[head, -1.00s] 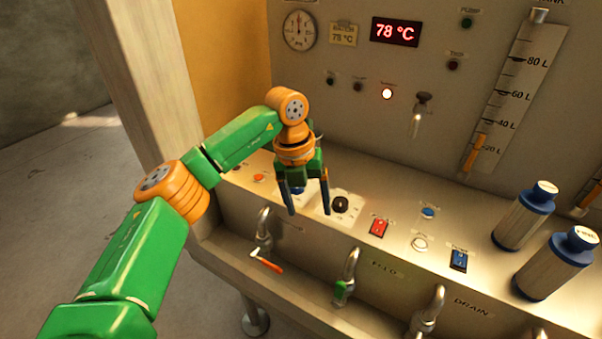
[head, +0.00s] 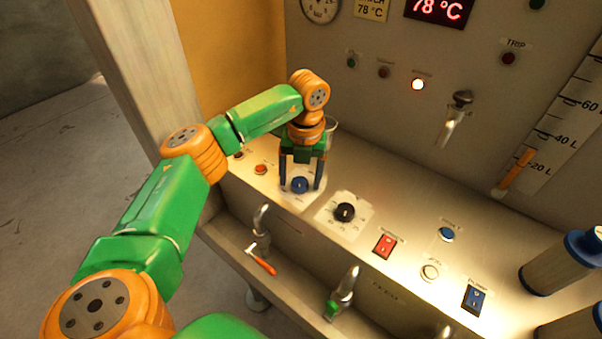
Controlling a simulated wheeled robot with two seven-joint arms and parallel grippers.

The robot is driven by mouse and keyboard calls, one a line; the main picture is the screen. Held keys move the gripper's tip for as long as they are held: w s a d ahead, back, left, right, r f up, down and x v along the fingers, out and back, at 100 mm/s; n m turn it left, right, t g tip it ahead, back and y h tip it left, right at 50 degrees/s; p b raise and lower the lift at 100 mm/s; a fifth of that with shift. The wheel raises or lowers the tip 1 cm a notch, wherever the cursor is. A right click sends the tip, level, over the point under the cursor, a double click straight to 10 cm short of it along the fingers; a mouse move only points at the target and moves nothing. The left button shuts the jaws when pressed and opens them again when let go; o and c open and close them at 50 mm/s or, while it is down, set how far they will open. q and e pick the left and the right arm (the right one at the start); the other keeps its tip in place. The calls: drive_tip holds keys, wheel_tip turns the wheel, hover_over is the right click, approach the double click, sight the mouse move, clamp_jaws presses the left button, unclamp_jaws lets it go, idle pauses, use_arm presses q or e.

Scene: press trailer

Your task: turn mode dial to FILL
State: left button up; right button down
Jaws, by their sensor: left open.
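The mode dial may be the blue knob (head: 299,185) on a white plate on the console's sloped top; its label is too small to read. A black knob (head: 344,212) sits on another white plate to its right, with tiny markings around it. My left gripper (head: 300,187) is open and points down, its two fingers on either side of the blue knob. I cannot tell whether the fingers touch it. My right gripper does not show.
On the console are an orange button (head: 260,169), a red rocker switch (head: 385,245), a blue rocker switch (head: 474,299) and blue-capped canisters (head: 562,262) at right. A tap (head: 455,118) juts from the back panel. A red-handled valve (head: 262,262) is below.

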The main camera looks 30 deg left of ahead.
use_arm(q)
drive_tip(key=shift+w, duration=0.1)
clamp_jaws()
drive_tip(key=m, duration=0.3)
drive_tip(key=shift+r, duration=0.1)
drive_tip(key=m, duration=0.3)
drive_tip(key=shift+m, duration=0.4)
drive_tip(key=m, duration=0.3)
drive_tip(key=shift+t, duration=0.4)
drive_tip(key=shift+s+m, duration=0.2)
drive_tip(key=shift+m, duration=2)
